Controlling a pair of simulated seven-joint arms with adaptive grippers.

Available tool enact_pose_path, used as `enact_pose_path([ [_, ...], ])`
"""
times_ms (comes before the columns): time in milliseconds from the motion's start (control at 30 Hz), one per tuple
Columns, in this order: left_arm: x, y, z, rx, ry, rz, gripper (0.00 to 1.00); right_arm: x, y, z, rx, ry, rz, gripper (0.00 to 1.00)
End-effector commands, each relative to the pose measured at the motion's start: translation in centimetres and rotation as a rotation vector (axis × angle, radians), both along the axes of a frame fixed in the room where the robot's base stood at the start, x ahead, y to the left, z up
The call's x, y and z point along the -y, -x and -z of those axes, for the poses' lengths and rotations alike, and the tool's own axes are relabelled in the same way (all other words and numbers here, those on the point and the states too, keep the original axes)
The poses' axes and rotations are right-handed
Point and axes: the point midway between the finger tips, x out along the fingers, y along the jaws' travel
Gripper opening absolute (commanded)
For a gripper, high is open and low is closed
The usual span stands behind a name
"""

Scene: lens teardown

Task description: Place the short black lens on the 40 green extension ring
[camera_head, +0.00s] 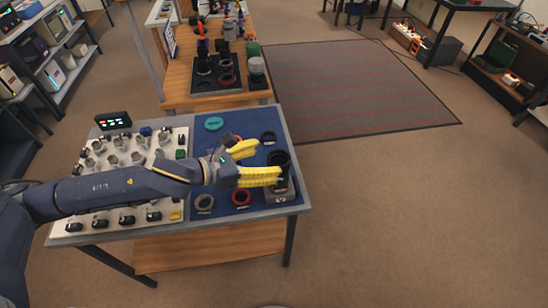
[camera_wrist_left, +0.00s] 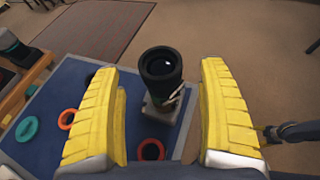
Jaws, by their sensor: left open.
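A black lens (camera_head: 281,158) stands upright at the right side of the blue mat (camera_head: 222,175), on or just behind a grey block (camera_head: 281,196). In the left wrist view the black lens (camera_wrist_left: 161,66) shows its open top, with the grey block (camera_wrist_left: 157,114) below it. My left gripper (camera_head: 268,160), with yellow fingers, is open. Its fingers are either side of the lens in the wrist view, with gaps; contact is not visible. A teal-green ring (camera_head: 214,123) lies flat at the mat's back left; it also shows in the wrist view (camera_wrist_left: 26,130).
A red ring (camera_head: 241,197), a tan ring (camera_head: 204,202) and a black ring (camera_head: 268,137) lie on the mat. An orange ring (camera_wrist_left: 67,118) shows in the wrist view. A white tray (camera_head: 112,184) with several small parts fills the left. A wooden bench (camera_head: 180,70) stands behind.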

Motion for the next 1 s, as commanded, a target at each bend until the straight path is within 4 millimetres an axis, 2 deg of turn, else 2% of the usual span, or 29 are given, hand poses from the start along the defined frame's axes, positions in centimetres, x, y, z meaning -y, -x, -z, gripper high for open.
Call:
enact_pose_path([
  [100, -1.6, 1.0, -0.8, 0.003, -0.003, -0.002, 0.77, 0.0, 0.0, 0.0, 0.000, 0.000, 0.000, 0.71],
  [400, -4.2, 2.7, -2.0, 0.002, -0.002, -0.001, 0.77, 0.0, 0.0, 0.0, 0.000, 0.000, 0.000, 0.71],
  [600, -4.9, 3.3, -2.4, 0.001, -0.001, -0.001, 0.77, 0.0, 0.0, 0.0, 0.000, 0.000, 0.000, 0.71],
  [1000, -5.0, 3.4, -2.5, 0.001, -0.001, -0.001, 0.77, 0.0, 0.1, 0.0, -0.001, 0.000, 0.000, 0.71],
])
